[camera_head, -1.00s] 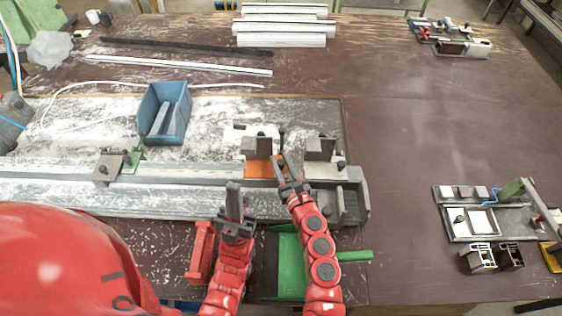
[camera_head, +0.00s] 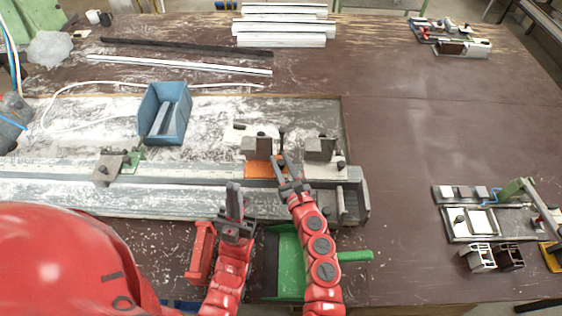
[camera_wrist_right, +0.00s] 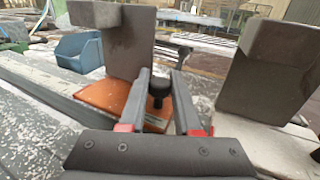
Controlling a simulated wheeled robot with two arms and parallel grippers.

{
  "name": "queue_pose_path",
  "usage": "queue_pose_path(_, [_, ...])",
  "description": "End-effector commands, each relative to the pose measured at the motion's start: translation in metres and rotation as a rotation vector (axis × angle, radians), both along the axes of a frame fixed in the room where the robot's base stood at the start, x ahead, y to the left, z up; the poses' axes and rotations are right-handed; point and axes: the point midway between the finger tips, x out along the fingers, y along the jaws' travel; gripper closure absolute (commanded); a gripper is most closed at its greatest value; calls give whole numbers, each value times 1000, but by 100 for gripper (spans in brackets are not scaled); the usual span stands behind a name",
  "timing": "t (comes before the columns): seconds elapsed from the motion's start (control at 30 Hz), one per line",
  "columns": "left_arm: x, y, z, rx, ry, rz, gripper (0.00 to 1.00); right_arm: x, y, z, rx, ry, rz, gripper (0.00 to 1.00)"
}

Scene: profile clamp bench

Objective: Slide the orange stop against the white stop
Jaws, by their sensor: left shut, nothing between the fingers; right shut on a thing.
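The orange stop (camera_head: 258,169) sits on the rail with a grey block and a black knob. It also shows in the right wrist view (camera_wrist_right: 103,96). The white stop (camera_head: 326,171) stands to its right, with a grey block on a white base; a small gap lies between them. In the right wrist view the white stop (camera_wrist_right: 262,137) is at the right. My right gripper (camera_head: 279,160) is shut on the orange stop's black knob, which shows between the fingers in the wrist view (camera_wrist_right: 160,84). My left gripper (camera_head: 234,189) is shut and empty, in front of the rail.
A green stop (camera_head: 132,160) sits further left on the rail. A blue bin (camera_head: 165,115) stands behind the rail. A grey end block (camera_head: 352,195) closes the rail's right end.

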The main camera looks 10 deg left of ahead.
Motion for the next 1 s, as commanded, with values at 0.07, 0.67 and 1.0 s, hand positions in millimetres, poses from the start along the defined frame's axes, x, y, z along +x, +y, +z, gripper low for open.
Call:
queue_pose_path(0.07, [0,0,0,0,0,0,100,1,-3,0,-1,1,-3,100])
queue_pose_path(0.67, [0,0,5,0,0,0,100,9,-45,0,0,-1,-1,100])
queue_pose_path(1.0, [0,0,5,0,0,0,100,9,-44,1,0,-1,-2,38])
